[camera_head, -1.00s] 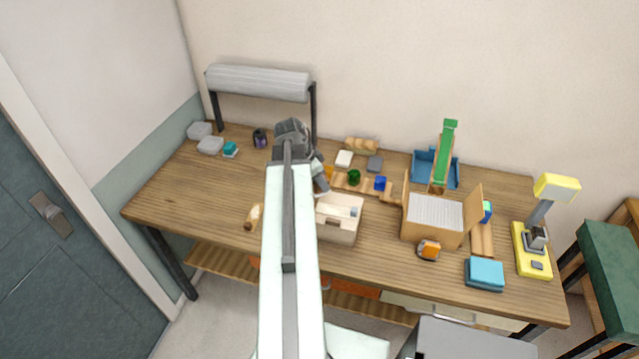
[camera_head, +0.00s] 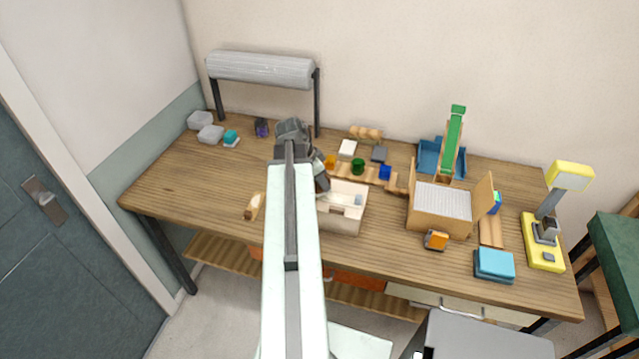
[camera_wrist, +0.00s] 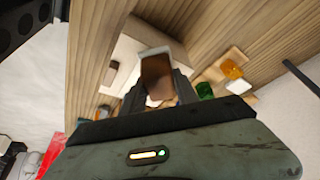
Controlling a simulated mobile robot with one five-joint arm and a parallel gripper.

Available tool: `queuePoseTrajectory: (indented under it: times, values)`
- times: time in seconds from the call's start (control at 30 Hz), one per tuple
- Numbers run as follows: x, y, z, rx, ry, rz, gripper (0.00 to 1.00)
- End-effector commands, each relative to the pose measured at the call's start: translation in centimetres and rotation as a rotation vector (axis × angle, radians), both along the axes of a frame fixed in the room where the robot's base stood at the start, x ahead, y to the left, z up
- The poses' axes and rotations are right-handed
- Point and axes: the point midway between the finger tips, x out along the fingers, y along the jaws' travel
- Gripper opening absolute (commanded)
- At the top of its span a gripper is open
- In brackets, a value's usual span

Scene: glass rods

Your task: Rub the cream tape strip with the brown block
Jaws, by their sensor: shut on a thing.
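My gripper (camera_wrist: 158,88) is shut on a brown block (camera_wrist: 157,72), which sits between the fingertips in the wrist view. In the head view my gripper (camera_head: 323,185) is at the left side of an open cream box (camera_head: 350,222); the arm hides part of it and the block cannot be made out. In the wrist view the cream box (camera_wrist: 122,48) lies behind the block, and contact between them cannot be told. I cannot clearly pick out the cream tape strip in either view.
Behind the box are orange, green (camera_head: 357,166) and blue blocks on a wooden strip. An open carton (camera_head: 440,222) stands to the right. A brown and cream piece (camera_head: 254,206) lies left of my arm.

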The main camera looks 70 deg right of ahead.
Motion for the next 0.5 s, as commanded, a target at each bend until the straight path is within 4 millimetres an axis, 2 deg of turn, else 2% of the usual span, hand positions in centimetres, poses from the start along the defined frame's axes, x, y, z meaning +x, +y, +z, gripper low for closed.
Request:
queuePoseTrajectory:
  times: [0.5]
  values:
    - [0.05, 0.01, -0.76, 0.000, 0.000, 0.001, 0.00]
